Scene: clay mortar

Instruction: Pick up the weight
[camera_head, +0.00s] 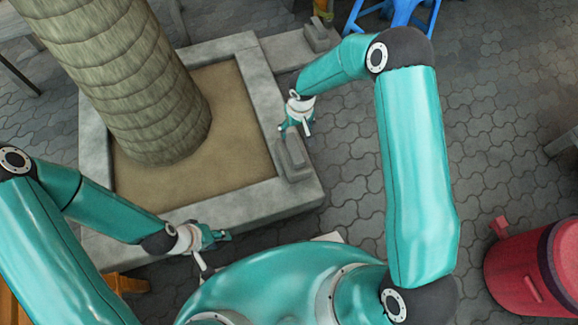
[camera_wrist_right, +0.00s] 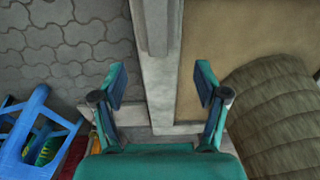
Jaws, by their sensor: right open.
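A grey block-shaped weight (camera_head: 294,157) rests on the stone rim of the planter, on its right side in the head view. In the right wrist view the weight (camera_wrist_right: 154,28) shows at the top middle, running out of the picture. My right gripper (camera_head: 296,124) is just behind and above it in the head view. In the wrist view the right gripper (camera_wrist_right: 162,82) has its two fingers spread wide, with only bare rim between them. My left gripper (camera_head: 216,238) is over the front rim of the planter, with nothing visible in it; its finger opening is too small to judge.
The square stone planter (camera_head: 220,212) holds sand and a thick tree trunk (camera_head: 130,80). A similar grey block (camera_head: 318,36) sits farther back. A blue stool (camera_head: 396,12) stands behind, and a red bin (camera_head: 525,270) at the right. The paving right of the planter is clear.

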